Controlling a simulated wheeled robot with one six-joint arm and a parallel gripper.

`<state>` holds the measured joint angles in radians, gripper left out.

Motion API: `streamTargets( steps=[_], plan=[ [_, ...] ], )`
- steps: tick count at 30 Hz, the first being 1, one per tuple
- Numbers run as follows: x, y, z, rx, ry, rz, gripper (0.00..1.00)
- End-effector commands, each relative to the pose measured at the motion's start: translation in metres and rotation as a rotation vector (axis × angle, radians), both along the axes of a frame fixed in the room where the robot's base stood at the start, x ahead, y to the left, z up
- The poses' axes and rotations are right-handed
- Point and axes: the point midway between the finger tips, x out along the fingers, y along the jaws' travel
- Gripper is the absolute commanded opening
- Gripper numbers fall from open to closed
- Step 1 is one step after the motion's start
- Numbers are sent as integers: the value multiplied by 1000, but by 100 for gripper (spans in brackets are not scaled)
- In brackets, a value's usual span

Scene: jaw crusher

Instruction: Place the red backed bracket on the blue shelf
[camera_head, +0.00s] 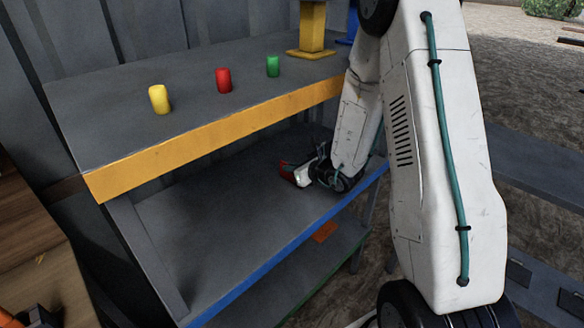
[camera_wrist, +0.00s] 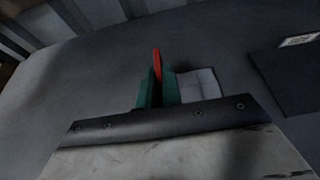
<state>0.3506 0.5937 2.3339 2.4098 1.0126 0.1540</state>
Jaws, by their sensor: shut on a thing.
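The red backed bracket (camera_head: 287,171) is at my gripper (camera_head: 300,174), over the blue-edged middle shelf (camera_head: 230,220). In the wrist view, its thin red edge (camera_wrist: 157,66) stands upright between the green fingers of my gripper (camera_wrist: 156,92), which are shut on it. The rest of the bracket is mostly hidden by the fingers and the gripper body. The grey surface of the shelf (camera_wrist: 80,95) lies close beneath. I cannot tell whether the bracket touches it.
The yellow-edged upper shelf (camera_head: 200,142) overhangs the blue shelf. It carries yellow (camera_head: 159,99), red (camera_head: 223,80) and green (camera_head: 273,66) cylinders and a yellow stand (camera_head: 312,28). A lower shelf holds an orange-red piece (camera_head: 325,232). The blue shelf's left part is clear. A dark flat item (camera_wrist: 290,75) shows at right in the wrist view.

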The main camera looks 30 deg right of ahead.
Motion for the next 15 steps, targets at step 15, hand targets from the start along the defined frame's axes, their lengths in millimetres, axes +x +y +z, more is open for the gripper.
streamTargets(
  steps=[15],
  plan=[
    [0, 3, -2, 0, -1, 4, 29]
  ],
)
